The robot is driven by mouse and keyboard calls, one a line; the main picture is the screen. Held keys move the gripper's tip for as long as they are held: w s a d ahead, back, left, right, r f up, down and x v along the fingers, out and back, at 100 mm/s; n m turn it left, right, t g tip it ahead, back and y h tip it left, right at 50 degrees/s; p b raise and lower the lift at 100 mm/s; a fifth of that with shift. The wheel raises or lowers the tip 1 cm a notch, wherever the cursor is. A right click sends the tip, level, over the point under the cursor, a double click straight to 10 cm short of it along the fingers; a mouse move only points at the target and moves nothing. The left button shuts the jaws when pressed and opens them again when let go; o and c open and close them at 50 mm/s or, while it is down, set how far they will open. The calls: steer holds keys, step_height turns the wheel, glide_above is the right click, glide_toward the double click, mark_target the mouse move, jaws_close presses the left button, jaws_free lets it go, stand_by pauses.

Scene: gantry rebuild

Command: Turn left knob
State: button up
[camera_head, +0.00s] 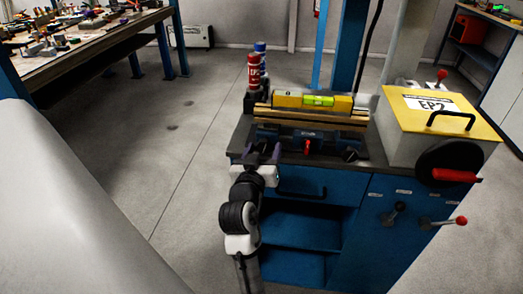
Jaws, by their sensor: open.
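A blue-and-black clamp (290,134) sits on the front edge of the dark bench top. A round black knob (350,155) shows at the right end of its front, and a small red lever (307,147) is near the middle. My gripper (263,152) is at the left end of the clamp's front, with its two fingers apart and pointing toward it. The left knob seems to be around the fingertips, largely hidden by my gripper. I cannot tell whether the fingers touch it.
Wooden strips (312,117) and a yellow spirit level (312,102) lie on the clamp. Red (254,72) and blue (260,50) cans stand behind. A yellow-topped box (436,116) with a red-handled wheel stands right. Blue drawers (320,187) are below. Open floor lies left.

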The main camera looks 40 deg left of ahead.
steer(key=p+v, duration=0.2)
steer(key=v, duration=1.1)
steer(key=shift+s+d, duration=0.15)
steer(key=shift+s, duration=0.2)
steer(key=shift+f, duration=0.1)
